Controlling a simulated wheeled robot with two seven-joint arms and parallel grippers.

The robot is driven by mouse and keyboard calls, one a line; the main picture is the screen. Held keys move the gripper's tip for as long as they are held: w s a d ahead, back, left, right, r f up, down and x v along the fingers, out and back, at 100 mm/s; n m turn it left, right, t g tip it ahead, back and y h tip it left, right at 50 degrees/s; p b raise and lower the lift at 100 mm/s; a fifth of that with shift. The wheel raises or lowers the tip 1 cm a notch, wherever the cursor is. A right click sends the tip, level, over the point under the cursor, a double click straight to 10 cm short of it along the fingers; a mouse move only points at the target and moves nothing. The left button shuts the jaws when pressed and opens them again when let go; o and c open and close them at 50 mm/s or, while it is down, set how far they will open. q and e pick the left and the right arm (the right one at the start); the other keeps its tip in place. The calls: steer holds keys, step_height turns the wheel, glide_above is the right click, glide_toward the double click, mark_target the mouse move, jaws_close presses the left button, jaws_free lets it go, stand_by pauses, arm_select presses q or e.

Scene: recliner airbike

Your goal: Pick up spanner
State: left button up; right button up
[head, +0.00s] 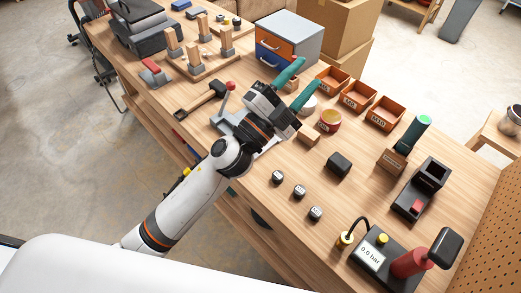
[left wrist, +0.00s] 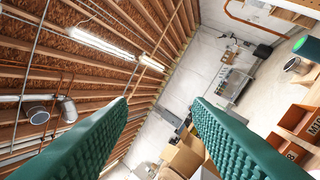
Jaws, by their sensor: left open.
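My left gripper (head: 308,76) is over the middle of the workbench (head: 270,205), its two teal fingers spread apart with nothing between them. The fingers point toward the back of the bench. In the left wrist view the open fingers (left wrist: 160,105) frame the far wall and ceiling. I cannot clearly identify a spanner. A grey metal object (head: 223,106) lies beside and partly behind the gripper's wrist; most of it is hidden, so I cannot tell what it is. My right gripper is not in view.
A mallet (head: 204,98) lies left of the gripper. A drawer cabinet (head: 291,40) and orange bins (head: 385,113) stand behind it.

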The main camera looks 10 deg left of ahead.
arm_select(q)
steer(key=s+d+f+m+g+h, duration=0.25)
steer(key=d+m+g, duration=0.35)
steer(key=m+g, duration=0.35)
steer(key=s+d+f+m+g+h, duration=0.1)
steer(key=s+d+m+g+h, duration=0.15)
steer(key=d+m+g, duration=0.45)
steer(key=m+g+y, duration=0.2)
steer(key=m+y, duration=0.5)
steer(key=y, duration=1.2)
glide_above(276, 139)
steer(key=s+a, duration=0.4)
steer(key=s, duration=0.1)
step_height(276, 139, down, 13)
step_height(276, 139, down, 6)
steer(key=shift+d+r+p, duration=0.15)
steer(key=shift+r+p, duration=0.05)
steer(key=shift+p, duration=0.5)
steer(key=shift+n, duration=0.25)
step_height(276, 139, down, 5)
steer(key=shift+s+r+p, duration=0.1)
steer(key=shift+p, duration=0.6)
steer(key=shift+f, duration=0.35)
